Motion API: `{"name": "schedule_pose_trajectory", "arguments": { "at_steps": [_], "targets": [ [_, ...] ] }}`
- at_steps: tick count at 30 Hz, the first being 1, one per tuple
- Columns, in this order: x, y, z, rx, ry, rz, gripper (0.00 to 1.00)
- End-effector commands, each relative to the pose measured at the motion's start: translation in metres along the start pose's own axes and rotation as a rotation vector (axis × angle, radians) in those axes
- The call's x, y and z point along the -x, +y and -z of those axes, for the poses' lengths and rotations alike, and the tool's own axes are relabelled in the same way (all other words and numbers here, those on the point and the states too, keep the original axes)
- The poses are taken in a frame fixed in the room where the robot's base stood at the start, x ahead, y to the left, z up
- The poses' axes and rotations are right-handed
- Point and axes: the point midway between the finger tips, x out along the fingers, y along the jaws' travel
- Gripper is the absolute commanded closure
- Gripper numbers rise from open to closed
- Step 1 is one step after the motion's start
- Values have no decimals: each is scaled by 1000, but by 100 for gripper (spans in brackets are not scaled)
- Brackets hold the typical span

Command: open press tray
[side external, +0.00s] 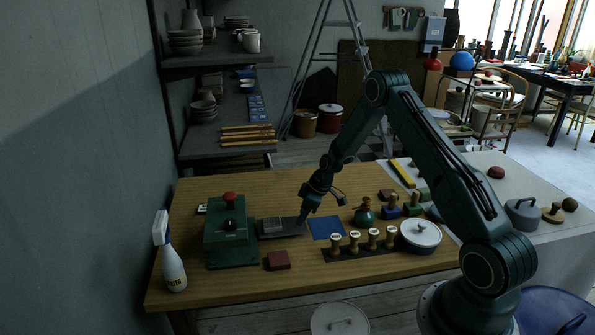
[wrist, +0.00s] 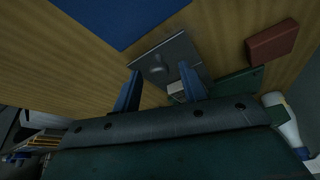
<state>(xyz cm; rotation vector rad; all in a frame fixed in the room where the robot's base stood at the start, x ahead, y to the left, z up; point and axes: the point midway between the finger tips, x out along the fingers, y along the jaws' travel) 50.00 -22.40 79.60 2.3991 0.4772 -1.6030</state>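The green press (side external: 231,238) with a red knob (side external: 229,196) stands at the left of the wooden table. Its dark grey tray (side external: 290,229) extends from the press's right side, with a small light grey block (side external: 272,225) on it. In the wrist view the tray (wrist: 183,50) carries a small grey knob-like handle (wrist: 157,66) near its end. My gripper (side external: 302,218) is at the tray's right end. In the wrist view my gripper (wrist: 159,70) is open, its fingers apart with the handle showing between them. Whether they touch it, I cannot tell.
A reddish-brown block (side external: 279,260) lies in front of the tray. A spray bottle (side external: 171,258) stands at the left edge.

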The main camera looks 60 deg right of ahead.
Motion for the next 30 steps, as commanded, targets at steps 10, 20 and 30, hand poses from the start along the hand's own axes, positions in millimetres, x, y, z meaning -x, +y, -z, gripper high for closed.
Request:
{"name": "schedule_pose_trajectory", "arguments": {
  "at_steps": [10, 20, 30],
  "targets": [
    [2, 0, 0, 0, 0, 0, 57],
    [29, 0, 1, 0, 2, -2, 57],
    [80, 1, 0, 0, 1, -2, 57]
  ]
}}
